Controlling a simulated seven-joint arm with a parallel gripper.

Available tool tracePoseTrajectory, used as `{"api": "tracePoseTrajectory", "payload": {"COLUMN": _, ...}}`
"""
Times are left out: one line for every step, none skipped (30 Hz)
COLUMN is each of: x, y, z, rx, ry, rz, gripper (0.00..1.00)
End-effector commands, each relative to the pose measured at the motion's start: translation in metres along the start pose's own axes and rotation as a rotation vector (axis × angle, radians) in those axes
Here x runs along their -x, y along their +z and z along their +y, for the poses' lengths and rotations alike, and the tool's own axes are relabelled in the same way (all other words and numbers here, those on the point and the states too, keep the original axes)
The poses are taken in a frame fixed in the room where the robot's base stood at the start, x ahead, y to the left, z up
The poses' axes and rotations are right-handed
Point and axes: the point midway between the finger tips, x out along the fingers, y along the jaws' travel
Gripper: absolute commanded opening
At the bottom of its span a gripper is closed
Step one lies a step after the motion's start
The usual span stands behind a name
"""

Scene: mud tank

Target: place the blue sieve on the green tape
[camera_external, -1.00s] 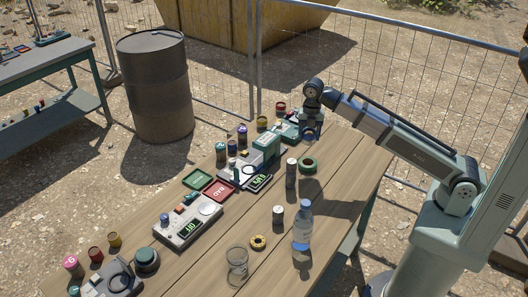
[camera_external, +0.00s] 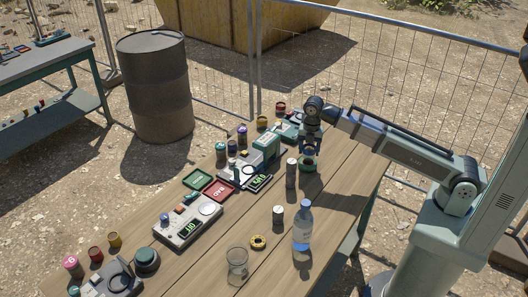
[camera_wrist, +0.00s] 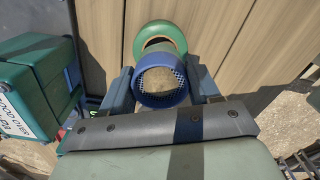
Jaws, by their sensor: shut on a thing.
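The blue sieve (camera_wrist: 160,99) is a short ring with mesh inside, held between the two fingers of my gripper (camera_wrist: 163,88) in the wrist view. The green tape (camera_wrist: 176,36) is a roll lying on the table. In the wrist view the sieve overlaps the near part of the tape, and the tape's far rim shows beyond it. In the external view my gripper (camera_external: 309,151) is just above the green tape (camera_external: 308,168), with the small blue sieve at its tip. I cannot tell whether sieve and tape touch.
A grey cylinder (camera_external: 291,173) stands just left of the tape. A green box device (camera_external: 266,148) stands further left and also shows in the wrist view (camera_wrist: 38,85). A water bottle (camera_external: 302,226) stands nearer the front. The table right of the tape is clear.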

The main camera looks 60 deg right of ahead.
Motion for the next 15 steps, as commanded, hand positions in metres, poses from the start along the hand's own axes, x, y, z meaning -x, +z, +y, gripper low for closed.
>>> {"api": "tracePoseTrajectory", "payload": {"x": -0.007, "y": 0.0, "z": -0.001, "rx": 0.0, "ry": -0.002, "rz": 0.0, "gripper": 0.3}}
{"api": "tracePoseTrajectory", "payload": {"x": -0.01, "y": 0.0, "z": -0.001, "rx": 0.0, "ry": -0.002, "rz": 0.0, "gripper": 0.3}}
{"api": "tracePoseTrajectory", "payload": {"x": -0.015, "y": 0.0, "z": -0.001, "rx": 0.0, "ry": -0.003, "rz": 0.001, "gripper": 0.3}}
{"api": "tracePoseTrajectory", "payload": {"x": -0.018, "y": 0.0, "z": -0.001, "rx": 0.0, "ry": -0.002, "rz": 0.0, "gripper": 0.3}}
{"api": "tracePoseTrajectory", "payload": {"x": -0.021, "y": 0.0, "z": -0.001, "rx": 0.0, "ry": -0.002, "rz": 0.0, "gripper": 0.3}}
{"api": "tracePoseTrajectory", "payload": {"x": -0.024, "y": 0.0, "z": -0.001, "rx": 0.0, "ry": -0.001, "rz": 0.0, "gripper": 0.3}}
{"api": "tracePoseTrajectory", "payload": {"x": -0.026, "y": 0.0, "z": -0.001, "rx": 0.0, "ry": -0.001, "rz": 0.0, "gripper": 0.3}}
{"api": "tracePoseTrajectory", "payload": {"x": -0.027, "y": 0.0, "z": -0.001, "rx": 0.0, "ry": -0.001, "rz": 0.0, "gripper": 0.3}}
{"api": "tracePoseTrajectory", "payload": {"x": -0.027, "y": 0.0, "z": 0.0, "rx": 0.0, "ry": -0.001, "rz": 0.0, "gripper": 0.3}}
{"api": "tracePoseTrajectory", "payload": {"x": -0.027, "y": 0.0, "z": 0.0, "rx": 0.0, "ry": -0.001, "rz": 0.0, "gripper": 0.3}}
{"api": "tracePoseTrajectory", "payload": {"x": -0.027, "y": 0.0, "z": 0.0, "rx": 0.0, "ry": -0.001, "rz": 0.0, "gripper": 0.3}}
{"api": "tracePoseTrajectory", "payload": {"x": -0.027, "y": 0.0, "z": 0.0, "rx": 0.0, "ry": -0.001, "rz": 0.0, "gripper": 0.3}}
{"api": "tracePoseTrajectory", "payload": {"x": -0.026, "y": 0.0, "z": 0.0, "rx": 0.0, "ry": 0.0, "rz": 0.0, "gripper": 0.3}}
{"api": "tracePoseTrajectory", "payload": {"x": -0.026, "y": 0.0, "z": 0.0, "rx": 0.0, "ry": -0.001, "rz": 0.0, "gripper": 0.3}}
{"api": "tracePoseTrajectory", "payload": {"x": -0.027, "y": 0.0, "z": 0.0, "rx": 0.0, "ry": -0.001, "rz": 0.0, "gripper": 0.3}}
